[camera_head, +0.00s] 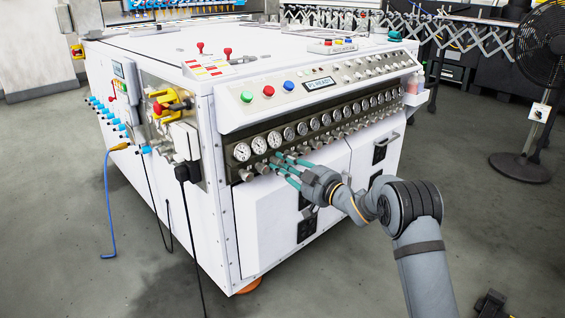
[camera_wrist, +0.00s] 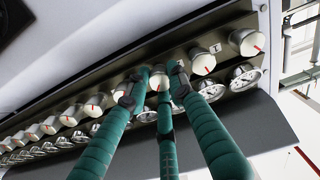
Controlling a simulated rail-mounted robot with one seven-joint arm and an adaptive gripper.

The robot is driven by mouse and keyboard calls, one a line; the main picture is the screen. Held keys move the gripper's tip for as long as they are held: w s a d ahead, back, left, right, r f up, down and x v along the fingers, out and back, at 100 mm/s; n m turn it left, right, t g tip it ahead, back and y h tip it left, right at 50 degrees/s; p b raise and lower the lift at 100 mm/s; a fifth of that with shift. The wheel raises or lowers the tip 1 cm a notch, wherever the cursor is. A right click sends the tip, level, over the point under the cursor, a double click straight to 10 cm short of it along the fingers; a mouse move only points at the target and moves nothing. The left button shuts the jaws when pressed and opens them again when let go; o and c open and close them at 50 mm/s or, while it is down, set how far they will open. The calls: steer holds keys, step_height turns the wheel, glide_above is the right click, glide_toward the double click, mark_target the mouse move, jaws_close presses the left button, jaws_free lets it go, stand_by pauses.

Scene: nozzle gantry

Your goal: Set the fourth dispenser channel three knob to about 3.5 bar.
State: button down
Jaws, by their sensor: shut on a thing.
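A row of pressure gauges (camera_head: 302,128) runs along a dark strip on the front of the white machine, with a row of pale knobs (camera_head: 245,175) below it. My gripper (camera_head: 281,165) has its three teal fingers at the left part of the knob row. In the wrist view my gripper (camera_wrist: 158,84) is closed around one pale knob (camera_wrist: 158,79), the third from the right there. The fingers hide most of this knob and the gauge by it. Neighbouring knobs with red marks (camera_wrist: 203,64) stand free on both sides. Channel labels and gauge readings are too small to read.
Red, green and blue buttons (camera_head: 268,91) and a small display (camera_head: 319,83) sit on the sloped panel above the gauges. White cabinet doors (camera_head: 275,222) are below. A fan (camera_head: 540,60) stands at the right. The floor in front is mostly clear.

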steer(key=shift+m, duration=0.5)
steer(key=c, duration=1.8)
jaws_free()
steer(key=v, duration=1.2)
